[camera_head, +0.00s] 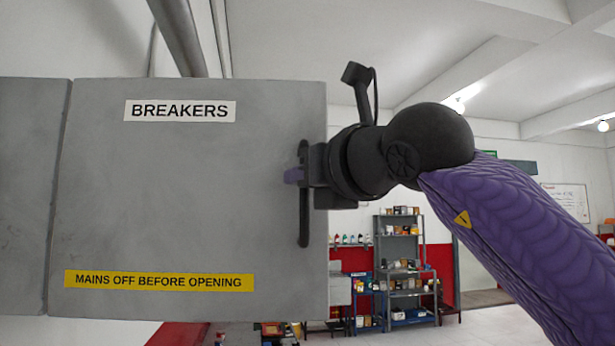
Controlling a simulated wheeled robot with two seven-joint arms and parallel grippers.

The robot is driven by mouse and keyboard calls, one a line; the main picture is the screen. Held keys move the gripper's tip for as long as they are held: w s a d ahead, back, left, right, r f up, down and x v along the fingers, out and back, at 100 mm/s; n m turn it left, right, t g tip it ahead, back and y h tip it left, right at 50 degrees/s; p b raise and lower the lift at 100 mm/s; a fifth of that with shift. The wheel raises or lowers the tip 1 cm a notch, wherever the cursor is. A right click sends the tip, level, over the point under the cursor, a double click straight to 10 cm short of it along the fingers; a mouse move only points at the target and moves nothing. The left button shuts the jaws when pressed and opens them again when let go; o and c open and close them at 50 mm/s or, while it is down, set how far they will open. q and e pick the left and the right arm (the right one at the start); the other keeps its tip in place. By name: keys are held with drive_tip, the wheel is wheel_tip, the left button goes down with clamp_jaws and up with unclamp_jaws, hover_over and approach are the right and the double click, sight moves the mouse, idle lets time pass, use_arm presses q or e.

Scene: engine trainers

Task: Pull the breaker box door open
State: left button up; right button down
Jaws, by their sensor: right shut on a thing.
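The grey breaker box door (190,190) fills the left half of the view, with a white "BREAKERS" label (180,111) and a yellow "MAINS OFF BEFORE OPENING" strip (160,281). A dark upright bar handle (304,222) stands near its right edge. My right gripper (301,176) reaches in from the right and is shut around the upper middle of the handle; a purple fingertip shows at its left side. The inside of the box does not show, and I cannot tell whether the door stands slightly ajar. My left gripper is out of view.
Another grey panel (28,190) lies left of the door, across a narrow seam. A grey conduit (180,38) runs up from the top. Far behind on the right stand stocked shelves (404,265) against a red and white wall. Open floor shows at lower right.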

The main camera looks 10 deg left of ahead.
drive_tip(key=c, duration=0.7)
unclamp_jaws()
drive_tip(key=b+v, duration=0.5)
drive_tip(key=v, duration=0.5)
